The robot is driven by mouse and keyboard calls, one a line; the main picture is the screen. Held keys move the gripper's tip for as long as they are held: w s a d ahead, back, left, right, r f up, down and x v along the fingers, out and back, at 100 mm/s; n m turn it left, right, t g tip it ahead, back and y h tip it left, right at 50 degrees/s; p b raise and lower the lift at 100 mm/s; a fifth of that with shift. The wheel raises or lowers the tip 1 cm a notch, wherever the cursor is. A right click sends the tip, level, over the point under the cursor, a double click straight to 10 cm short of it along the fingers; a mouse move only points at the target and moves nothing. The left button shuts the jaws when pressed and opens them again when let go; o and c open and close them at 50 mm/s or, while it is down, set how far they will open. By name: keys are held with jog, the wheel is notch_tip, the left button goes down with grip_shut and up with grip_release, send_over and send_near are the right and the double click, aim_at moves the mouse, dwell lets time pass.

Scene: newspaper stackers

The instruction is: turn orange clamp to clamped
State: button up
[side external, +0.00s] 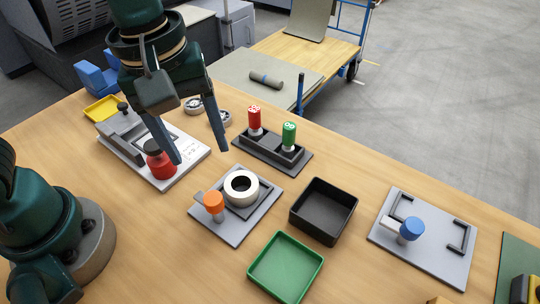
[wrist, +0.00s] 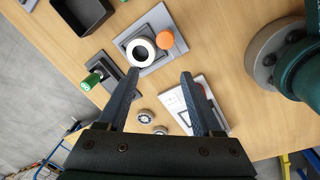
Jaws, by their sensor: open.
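The orange clamp (side external: 214,203) is an orange knob on a short post at the left corner of a grey plate (side external: 236,229). A white ring (side external: 241,187) sits on a raised block of the same plate, just beside the knob. In the wrist view the orange clamp (wrist: 165,39) is at the top centre, right of the white ring (wrist: 140,54). My gripper (side external: 202,157) is open and empty, above the table and apart from the clamp, up and left of it in the side view. Its two fingers also show in the wrist view (wrist: 160,78), pointing toward the plate.
A fixture with a red knob (side external: 160,160) stands near my gripper. A dark holder (side external: 272,150) carries red and green pieces. A black tray (side external: 323,211), a green tray (side external: 286,267) and a blue-knobbed plate (side external: 420,240) lie right of the clamp. Bare table lies in front.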

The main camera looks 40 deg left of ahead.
aim_at(213, 198)
jog(key=shift+m+g, duration=0.5)
jog(key=shift+m, duration=0.1)
jog(key=d+f, duration=0.1)
jog(key=s+d+f, duration=0.1)
jog(key=f, duration=0.1)
jog(key=shift+s+d, duration=0.15)
jog(key=shift+d, duration=0.05)
jog(key=shift+f, duration=2.45)
grip_shut()
